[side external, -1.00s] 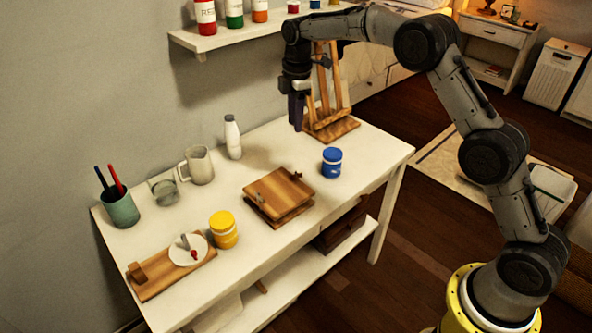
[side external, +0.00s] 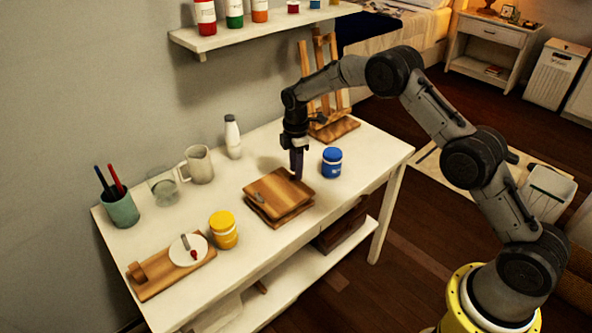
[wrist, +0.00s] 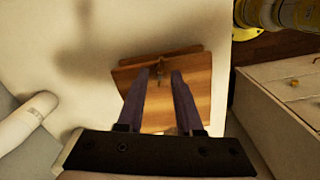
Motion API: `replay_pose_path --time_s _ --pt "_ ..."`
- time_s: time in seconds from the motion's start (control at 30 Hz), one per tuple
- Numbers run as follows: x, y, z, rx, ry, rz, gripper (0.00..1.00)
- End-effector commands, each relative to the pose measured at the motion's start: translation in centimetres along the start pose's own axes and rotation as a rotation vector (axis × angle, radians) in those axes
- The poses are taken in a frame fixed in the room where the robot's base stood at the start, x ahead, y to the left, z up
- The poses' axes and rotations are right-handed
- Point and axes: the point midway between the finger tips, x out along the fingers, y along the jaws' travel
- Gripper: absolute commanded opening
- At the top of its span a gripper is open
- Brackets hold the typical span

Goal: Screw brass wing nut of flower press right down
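The wooden flower press (side external: 277,190) lies on the white table, two stacked boards with a visible gap in the side external view. A small wing nut (side external: 260,197) stands near its left edge. My gripper (side external: 297,176) points down at the press's right far corner, where it hides the other wing nut. In the wrist view the press (wrist: 188,92) lies below my gripper (wrist: 164,74). Its two purple fingers are apart, and a small brass wing nut (wrist: 160,80) shows between their tips. I cannot tell whether the fingers touch it.
A blue jar (side external: 332,163) stands close right of the press. A yellow jar (side external: 223,231) is to its left, by a board with a white plate (side external: 187,250). A bottle (side external: 233,138), a pitcher (side external: 199,166) and an easel (side external: 331,125) stand behind. A shelf (side external: 262,31) hangs above.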

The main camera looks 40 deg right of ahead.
Motion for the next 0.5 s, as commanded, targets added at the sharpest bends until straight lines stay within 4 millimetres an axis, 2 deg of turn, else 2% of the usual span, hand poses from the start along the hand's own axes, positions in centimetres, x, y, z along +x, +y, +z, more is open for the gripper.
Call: replay_pose_path --time_s 0.13,0.43,0.5 --pt "0.97 -0.03 0.01 0.000 0.000 -0.001 0.35" --pt "1.14 -0.02 0.00 0.000 0.000 0.000 0.35" --pt "1.14 -0.02 0.01 0.000 0.000 0.000 0.24"
